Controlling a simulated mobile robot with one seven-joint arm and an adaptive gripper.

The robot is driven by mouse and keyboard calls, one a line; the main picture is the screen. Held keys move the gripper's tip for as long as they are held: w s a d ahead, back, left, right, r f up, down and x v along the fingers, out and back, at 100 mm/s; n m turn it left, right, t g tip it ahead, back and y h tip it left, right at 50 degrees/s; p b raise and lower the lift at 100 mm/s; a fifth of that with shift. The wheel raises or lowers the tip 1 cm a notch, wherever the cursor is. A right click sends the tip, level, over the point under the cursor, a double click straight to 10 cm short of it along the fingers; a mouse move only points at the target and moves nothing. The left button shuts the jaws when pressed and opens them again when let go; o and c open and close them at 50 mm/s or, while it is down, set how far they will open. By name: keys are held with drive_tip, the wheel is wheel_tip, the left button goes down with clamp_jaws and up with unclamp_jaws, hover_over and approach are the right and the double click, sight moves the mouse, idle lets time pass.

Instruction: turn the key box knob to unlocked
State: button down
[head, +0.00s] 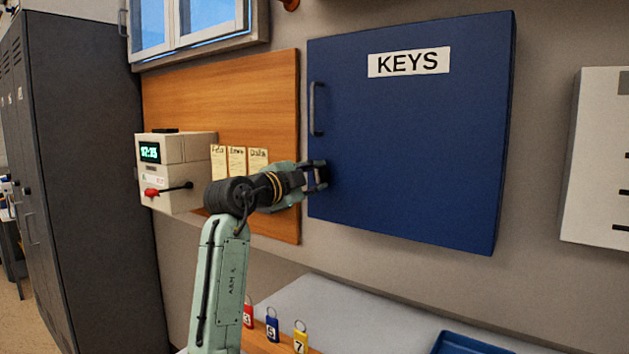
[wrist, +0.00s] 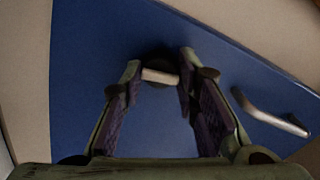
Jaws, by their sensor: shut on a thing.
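The blue key box (head: 420,140) hangs on the wall with a white KEYS label and a shut door. My gripper (head: 320,176) is at the lower left of its door, below the door handle (head: 317,108). In the wrist view the knob (wrist: 159,76) shows as a pale bar on a dark round base. The fingertips of my gripper (wrist: 160,72) are on either side of it, shut on it. The fingers hide most of the knob in the head view. I cannot tell from any marking which setting it points to.
The door handle also shows in the wrist view (wrist: 268,114), right of my fingers. A time clock (head: 176,170) with a red-tipped lever hangs left of my arm. Tagged padlocks (head: 272,328) and a blue tray (head: 470,345) are below.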

drive_tip(key=shift+m, duration=1.1)
drive_tip(key=c, duration=1.2)
unclamp_jaws()
drive_tip(key=v, duration=1.2)
